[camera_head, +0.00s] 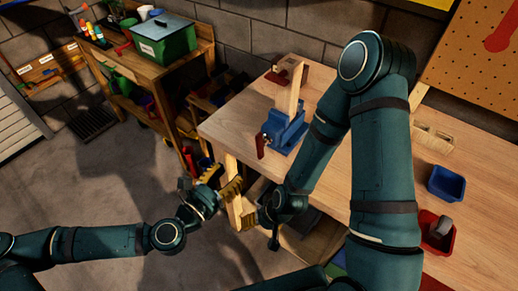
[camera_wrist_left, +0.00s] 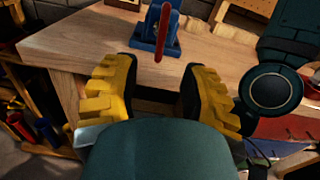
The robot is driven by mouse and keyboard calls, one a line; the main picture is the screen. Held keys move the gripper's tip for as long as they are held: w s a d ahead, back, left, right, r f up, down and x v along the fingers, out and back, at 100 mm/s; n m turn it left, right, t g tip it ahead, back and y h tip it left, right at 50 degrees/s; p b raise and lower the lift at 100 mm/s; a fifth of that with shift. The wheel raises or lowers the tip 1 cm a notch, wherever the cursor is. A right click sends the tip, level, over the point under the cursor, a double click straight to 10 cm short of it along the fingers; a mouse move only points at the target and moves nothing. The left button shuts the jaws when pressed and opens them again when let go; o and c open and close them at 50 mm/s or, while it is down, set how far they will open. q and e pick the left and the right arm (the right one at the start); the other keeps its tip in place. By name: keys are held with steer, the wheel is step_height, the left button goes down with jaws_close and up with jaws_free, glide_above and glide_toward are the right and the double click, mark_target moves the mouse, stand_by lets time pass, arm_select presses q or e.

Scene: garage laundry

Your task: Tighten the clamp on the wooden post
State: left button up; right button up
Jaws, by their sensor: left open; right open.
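The wooden post (camera_head: 288,98) stands upright in a blue vise (camera_head: 287,133) on the workbench.
The workbench (camera_head: 230,125) has bare wood left of the vise. A blue bin (camera_head: 446,184) and a red bin (camera_head: 437,232) sit at its right. A side bench (camera_head: 119,60) with a green box (camera_head: 163,42) stands at the back left. My right arm crosses the bench.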

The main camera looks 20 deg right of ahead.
mark_target(257, 147)
arm_select(q)
steer(key=b+x, duration=0.4)
steer(key=x, duration=0.8)
steer(key=shift+w+d, duration=0.15)
steer(key=shift+d, duration=0.2)
jaws_close()
